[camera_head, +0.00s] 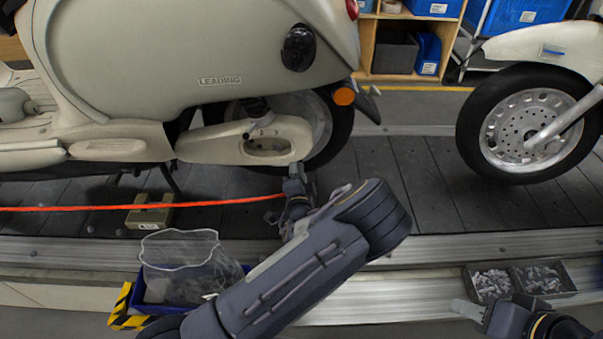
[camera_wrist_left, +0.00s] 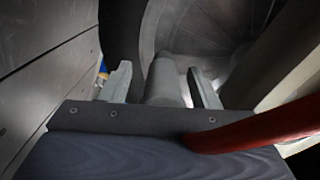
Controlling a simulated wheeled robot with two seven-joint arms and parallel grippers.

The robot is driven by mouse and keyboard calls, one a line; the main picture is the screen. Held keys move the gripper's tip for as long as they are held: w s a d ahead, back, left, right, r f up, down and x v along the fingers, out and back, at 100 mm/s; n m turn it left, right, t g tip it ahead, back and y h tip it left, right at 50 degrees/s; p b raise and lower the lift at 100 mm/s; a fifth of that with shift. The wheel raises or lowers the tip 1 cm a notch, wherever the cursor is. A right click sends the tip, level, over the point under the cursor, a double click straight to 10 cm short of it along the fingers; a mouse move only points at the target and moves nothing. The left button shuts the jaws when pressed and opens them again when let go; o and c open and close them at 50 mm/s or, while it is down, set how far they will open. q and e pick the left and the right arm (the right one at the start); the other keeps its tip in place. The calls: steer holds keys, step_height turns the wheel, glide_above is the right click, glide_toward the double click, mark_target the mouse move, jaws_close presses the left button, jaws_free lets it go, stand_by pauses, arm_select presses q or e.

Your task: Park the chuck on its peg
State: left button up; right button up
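My left gripper (camera_head: 296,177) is beside the lower rear wheel of the cream scooter, where the red hose (camera_head: 190,204) ends. In the left wrist view a grey cylinder, seemingly the chuck (camera_wrist_left: 166,83), lies between the two fingers of the left gripper (camera_wrist_left: 163,84). A dark gap shows left of the cylinder and a thin one right of it, so contact is unclear. The hose (camera_wrist_left: 260,127) enters from the right and meets the palm edge. My right gripper (camera_head: 471,309) is partly seen at the lower right; its opening is unclear. I cannot make out the peg.
The scooter (camera_head: 190,60) stands on the dark slat conveyor (camera_head: 400,170), with another front wheel (camera_head: 530,125) at right. A green box (camera_head: 149,211) sits under the hose. A blue bin (camera_head: 150,308) with a clear bag (camera_head: 185,262) and a parts tray (camera_head: 518,282) stand in front.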

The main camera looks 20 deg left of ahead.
arm_select(q)
steer(key=shift+w+a+r, duration=0.2)
steer(key=shift+w+r, duration=0.7)
steer(key=shift+r, duration=0.1)
jaws_close()
steer(key=shift+o, duration=2.3)
jaws_free()
steer(key=f+p+v, duration=0.1)
steer(key=f+v, duration=0.1)
steer(key=v, duration=0.7)
steer(key=shift+s, duration=0.25)
arm_select(e)
steer(key=shift+w+a+r, duration=0.15)
steer(key=shift+w+r, duration=0.25)
steer(key=shift+r, duration=0.2)
steer(key=shift+o, duration=0.2)
